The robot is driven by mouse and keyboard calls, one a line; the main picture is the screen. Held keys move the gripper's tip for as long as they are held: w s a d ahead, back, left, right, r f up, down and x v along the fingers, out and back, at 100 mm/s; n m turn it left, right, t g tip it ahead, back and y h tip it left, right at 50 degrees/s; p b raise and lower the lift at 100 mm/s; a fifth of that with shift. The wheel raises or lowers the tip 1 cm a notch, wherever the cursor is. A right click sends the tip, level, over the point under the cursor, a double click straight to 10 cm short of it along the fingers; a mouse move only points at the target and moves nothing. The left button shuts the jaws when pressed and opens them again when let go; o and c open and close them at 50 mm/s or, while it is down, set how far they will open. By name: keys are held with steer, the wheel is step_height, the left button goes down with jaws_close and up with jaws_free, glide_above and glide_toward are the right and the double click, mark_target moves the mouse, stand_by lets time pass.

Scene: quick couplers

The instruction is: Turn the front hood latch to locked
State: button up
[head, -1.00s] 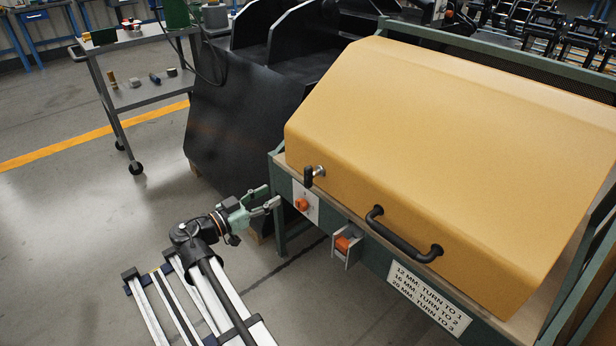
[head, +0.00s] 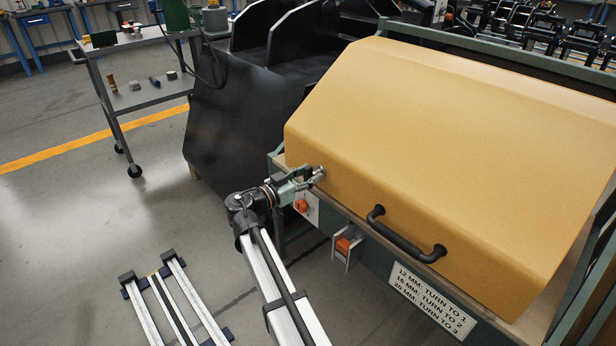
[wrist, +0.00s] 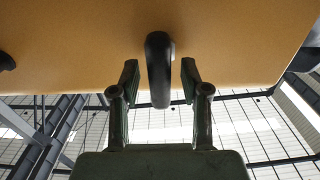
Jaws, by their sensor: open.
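The yellow hood (head: 440,150) is down over the green bench frame. The front hood latch is at the hood's lower left front; in the head view my gripper mostly covers it, and its silver pivot (head: 320,171) shows. In the wrist view the black latch handle (wrist: 159,70) hangs between the two fingers of my gripper (wrist: 159,82), with a gap on each side. My gripper also shows in the head view (head: 309,181), right at the latch. It is open and not closed on the handle.
A black hood handle (head: 405,238) sticks out right of the latch. Orange knobs (head: 301,205) and (head: 343,244) sit on the frame below. A sign (head: 432,300) with turn settings is lower right. A dark sheet-metal housing (head: 240,120) stands behind left; a grey cart (head: 135,95) is farther left.

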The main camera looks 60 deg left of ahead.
jaws_close()
steer(key=shift+n, duration=0.3)
steer(key=n+p, duration=0.2)
steer(key=n, duration=0.2)
steer(key=shift+a, duration=0.2)
steer(key=n+p, duration=0.3)
steer(key=n, duration=0.1)
steer(key=shift+a+n, duration=0.1)
steer(key=shift+n, duration=0.3)
steer(key=n+p, duration=0.3)
steer(key=n, duration=0.1)
steer(key=shift+a+f+n, duration=0.1)
steer(key=shift+n, duration=0.2)
steer(key=shift+f+n+p, duration=0.15)
steer(key=shift+n+p, duration=0.6)
steer(key=shift+n, duration=0.25)
steer(key=shift+f+n+p, duration=0.1)
steer(key=shift+n+p, duration=0.65)
steer(key=shift+n, duration=0.25)
